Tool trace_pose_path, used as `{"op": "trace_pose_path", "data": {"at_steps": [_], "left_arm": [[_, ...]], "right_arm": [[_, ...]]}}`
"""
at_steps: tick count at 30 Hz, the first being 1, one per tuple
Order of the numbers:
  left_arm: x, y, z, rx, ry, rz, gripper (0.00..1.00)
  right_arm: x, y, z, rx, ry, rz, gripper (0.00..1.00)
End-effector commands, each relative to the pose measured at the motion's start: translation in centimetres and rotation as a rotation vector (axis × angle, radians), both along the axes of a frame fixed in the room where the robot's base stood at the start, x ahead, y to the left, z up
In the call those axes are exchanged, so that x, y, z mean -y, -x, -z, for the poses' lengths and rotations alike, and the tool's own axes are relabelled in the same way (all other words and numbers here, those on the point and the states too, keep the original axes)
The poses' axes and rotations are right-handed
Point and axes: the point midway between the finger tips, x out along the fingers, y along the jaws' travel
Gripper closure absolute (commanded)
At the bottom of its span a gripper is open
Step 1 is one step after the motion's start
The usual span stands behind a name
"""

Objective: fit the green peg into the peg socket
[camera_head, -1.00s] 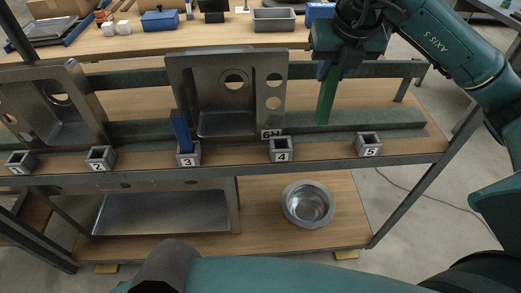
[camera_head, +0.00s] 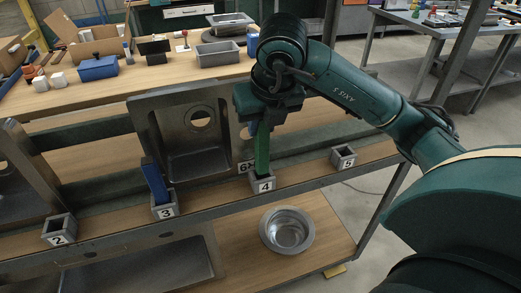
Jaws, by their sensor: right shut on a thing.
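The green peg (camera_head: 262,148) hangs nearly upright below my right gripper (camera_head: 261,123), which is shut on its upper part. The peg's lower end is at the mouth of the grey socket marked 4 (camera_head: 264,186). I cannot tell how deep it sits, since the socket walls and the peg hide the opening. Other grey sockets stand along the shelf's front edge: 2 (camera_head: 58,231), 3 (camera_head: 164,211) and 5 (camera_head: 343,157). Sockets 2 and 5 look empty. A blue peg (camera_head: 154,180) leans in socket 3. My left gripper is not in view.
A steel sink (camera_head: 185,140) leans on the rack behind sockets 3 and 4. A round metal bowl (camera_head: 287,230) sits on the lower shelf. The back bench holds a blue box (camera_head: 98,68), a grey bin (camera_head: 218,53) and a cardboard box (camera_head: 90,45).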

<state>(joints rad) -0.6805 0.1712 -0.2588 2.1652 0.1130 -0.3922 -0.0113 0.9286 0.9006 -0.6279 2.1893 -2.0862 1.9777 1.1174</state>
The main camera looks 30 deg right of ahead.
Motion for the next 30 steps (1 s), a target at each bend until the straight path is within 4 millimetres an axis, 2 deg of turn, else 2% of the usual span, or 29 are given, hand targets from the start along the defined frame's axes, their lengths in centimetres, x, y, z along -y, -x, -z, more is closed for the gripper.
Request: {"op": "trace_pose_path", "data": {"at_steps": [5,12,23,24,30], "left_arm": [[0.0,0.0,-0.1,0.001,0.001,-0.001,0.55],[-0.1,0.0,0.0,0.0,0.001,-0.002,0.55],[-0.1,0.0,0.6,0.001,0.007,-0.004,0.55],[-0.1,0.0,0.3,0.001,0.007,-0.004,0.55],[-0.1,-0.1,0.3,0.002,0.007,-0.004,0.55]], "right_arm": [[0.1,0.0,1.4,0.0,0.001,0.001,1.0],[0.0,0.0,4.4,0.001,0.001,0.001,1.0],[0.0,0.0,4.9,0.003,0.0,0.001,1.0],[0.0,0.0,4.7,0.002,0.0,0.001,0.73],[0.0,0.0,4.7,0.002,0.001,0.001,0.57]]}}
